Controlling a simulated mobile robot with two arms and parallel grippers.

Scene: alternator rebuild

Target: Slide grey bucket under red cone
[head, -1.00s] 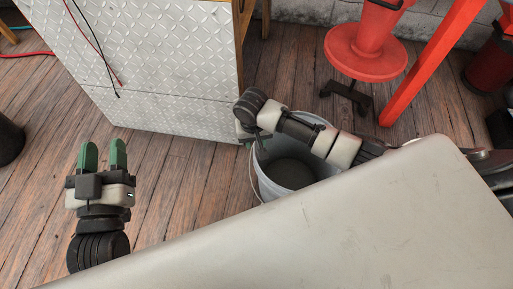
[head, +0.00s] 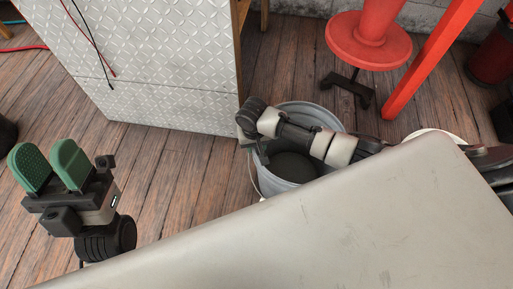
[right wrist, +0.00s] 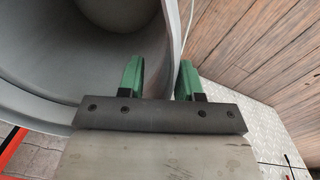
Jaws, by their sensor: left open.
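The grey bucket (head: 328,116) stands on the plank floor with its open top showing dark inside. The red cone (head: 378,18) with its round base is at the upper right, above a black footed stand; its top is cut off. The bucket is in front of and left of the cone. My right gripper (head: 252,148) is at the bucket's left rim. In the right wrist view my right gripper (right wrist: 161,82) has one green finger inside the bucket (right wrist: 45,50) and one outside; firm contact is unclear. My left gripper (head: 50,165) is open and empty at the left.
A diamond-plate cabinet (head: 165,60) stands left of the bucket. A red post (head: 428,62) rises right of the cone. A pale flat surface (head: 330,225) covers the foreground and hides part of the bucket. Bare floor (head: 270,70) lies between the cabinet and the cone's stand.

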